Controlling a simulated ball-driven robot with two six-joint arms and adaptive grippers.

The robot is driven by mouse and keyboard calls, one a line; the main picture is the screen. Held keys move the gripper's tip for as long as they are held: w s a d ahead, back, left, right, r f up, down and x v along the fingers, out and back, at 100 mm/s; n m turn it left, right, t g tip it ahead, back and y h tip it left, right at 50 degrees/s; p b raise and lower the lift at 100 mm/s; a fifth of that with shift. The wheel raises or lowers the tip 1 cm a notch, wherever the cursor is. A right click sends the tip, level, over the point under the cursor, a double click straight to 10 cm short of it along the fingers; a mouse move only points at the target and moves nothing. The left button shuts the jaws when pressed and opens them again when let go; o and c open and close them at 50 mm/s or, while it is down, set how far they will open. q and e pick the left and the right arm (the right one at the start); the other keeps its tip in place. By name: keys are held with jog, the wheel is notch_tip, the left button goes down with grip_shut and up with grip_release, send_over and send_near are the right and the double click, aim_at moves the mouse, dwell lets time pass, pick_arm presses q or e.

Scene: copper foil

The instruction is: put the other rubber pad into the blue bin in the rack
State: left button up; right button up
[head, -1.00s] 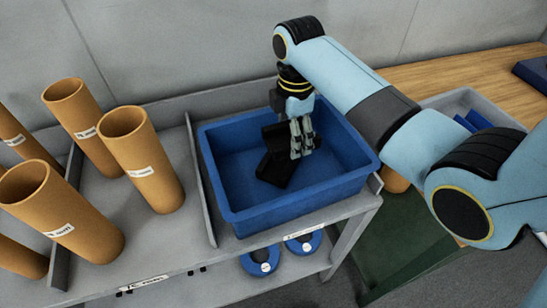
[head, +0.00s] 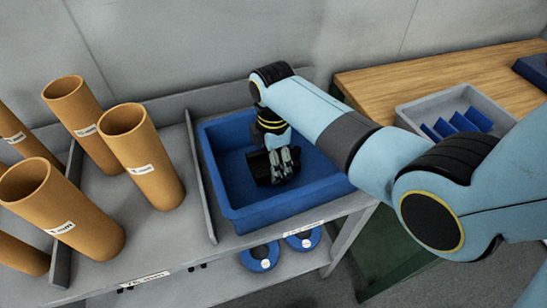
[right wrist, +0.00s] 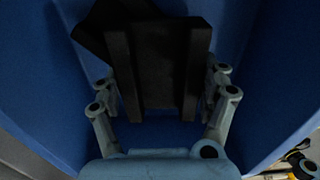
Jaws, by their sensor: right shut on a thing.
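The blue bin (head: 232,207) sits in the right bay of the grey rack, and its walls also fill much of the right wrist view (right wrist: 275,70). My right gripper (head: 286,172) reaches down inside the bin. It is shut on a black rubber pad (right wrist: 160,65), which lies between its fingers in the right wrist view. Another black piece shows behind the held pad at the upper left of that view (right wrist: 100,25), apparently the other pad. In the head view the black shapes (head: 261,170) merge, so I cannot tell whether the held pad touches the bin floor. My left gripper is not in view.
Brown cardboard tubes (head: 142,160) stand left of the bin, beyond a thin grey divider (head: 200,180). Two blue ring-shaped items (head: 260,257) lie on the shelf below.

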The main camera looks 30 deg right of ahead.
jog(key=shift+f, duration=0.2)
jog(key=o, duration=1.3)
jog(key=shift+r, duration=0.2)
notch_tip(320, 180, up, 12)
jog(key=shift+r+p, duration=0.15)
jog(key=shift+p, duration=0.3)
